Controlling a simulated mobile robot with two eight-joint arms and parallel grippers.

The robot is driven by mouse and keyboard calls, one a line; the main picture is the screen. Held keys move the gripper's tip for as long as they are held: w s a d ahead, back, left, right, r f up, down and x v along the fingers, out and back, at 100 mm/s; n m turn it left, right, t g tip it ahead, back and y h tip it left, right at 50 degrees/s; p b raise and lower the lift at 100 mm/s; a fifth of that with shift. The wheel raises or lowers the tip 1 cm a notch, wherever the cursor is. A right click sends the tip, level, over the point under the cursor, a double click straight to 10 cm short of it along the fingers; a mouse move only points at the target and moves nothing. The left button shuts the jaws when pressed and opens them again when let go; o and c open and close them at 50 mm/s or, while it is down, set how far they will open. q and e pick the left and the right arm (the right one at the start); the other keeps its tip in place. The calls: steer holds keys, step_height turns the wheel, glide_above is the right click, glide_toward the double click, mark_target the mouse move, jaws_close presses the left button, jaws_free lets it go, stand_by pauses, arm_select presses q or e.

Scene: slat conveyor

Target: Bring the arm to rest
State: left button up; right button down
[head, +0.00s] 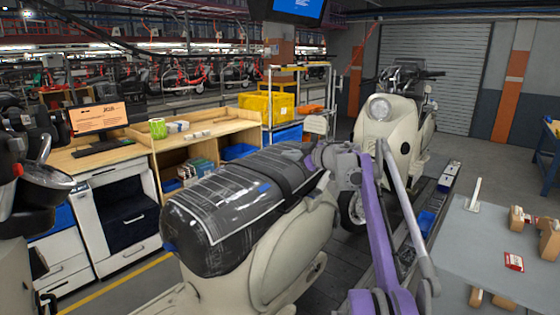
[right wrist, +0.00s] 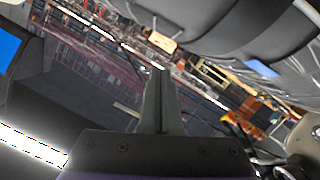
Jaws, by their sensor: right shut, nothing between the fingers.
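My right arm, in purple and grey, rises from the bottom of the head view, bent at a joint beside the scooter seat. My right gripper (right wrist: 160,72) shows in the right wrist view with its dark fingers together and nothing between them. In the head view its fingertips cannot be made out clearly. The nearest cream scooter (head: 285,240) has a black seat wrapped in clear plastic (head: 225,205), close to my right wrist. The dark seat also fills the upper right of the right wrist view (right wrist: 225,35). My left gripper is not in view.
A grey table (head: 480,245) with wooden blocks and a red packet (head: 514,262) stands at the right. Another cream scooter (head: 390,125) stands ahead on the slat conveyor. A wooden workbench (head: 200,140) with a monitor (head: 97,117) is at the left. Yellow crates (head: 267,106) stand behind.

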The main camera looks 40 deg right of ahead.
steer(key=v, duration=0.3)
steer(key=shift+s+d+r, duration=0.1)
steer(key=shift+s+d, duration=0.05)
steer(key=shift+d, duration=0.05)
steer(key=shift+a+r, duration=0.1)
steer(key=w+a+r+m+t+h, duration=0.2)
steer(key=a+r+m+h, duration=0.15)
steer(key=a, duration=0.55)
steer(key=s+a+f+m+g+h, duration=0.25)
steer(key=a+f+h, duration=0.2)
steer(key=a, duration=0.25)
steer(key=s+a+f+g+y, duration=0.2)
steer(key=s+a+f+g, duration=0.1)
steer(key=s+a+f, duration=0.6)
steer(key=s+a+f+g+y, duration=0.3)
steer(key=s+a+f, duration=0.6)
steer(key=f, duration=0.6)
steer(key=s+a+f+g+y, duration=0.2)
steer(key=s+a+f+g, duration=0.1)
steer(key=s+a+f, duration=0.6)
steer(key=s+f, duration=0.3)
steer(key=s, duration=0.1)
steer(key=shift+f, duration=0.3)
